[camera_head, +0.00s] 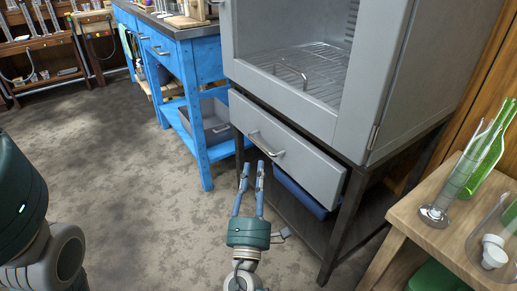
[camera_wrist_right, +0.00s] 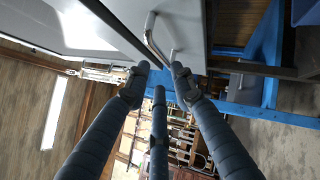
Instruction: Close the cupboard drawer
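The cupboard drawer (camera_head: 305,165) has a grey front with a curved metal handle (camera_head: 266,144). It stands pulled out below the grey cupboard (camera_head: 400,90). My right gripper (camera_head: 253,166) is in front of and just below the handle, its fingers apart with nothing between them. In the right wrist view, the drawer front (camera_wrist_right: 185,25) and the handle (camera_wrist_right: 152,40) are just beyond the fingertips (camera_wrist_right: 160,72). I cannot tell whether a fingertip touches the drawer. Only part of my left arm shows at the left edge; its gripper is out of view.
A blue workbench (camera_head: 185,70) with a grey bin (camera_head: 207,125) on its lower shelf stands left of the cupboard. A blue container (camera_head: 300,195) sits under the drawer. A wooden table (camera_head: 430,235) with glassware is at the right. The floor (camera_head: 140,190) at left is clear.

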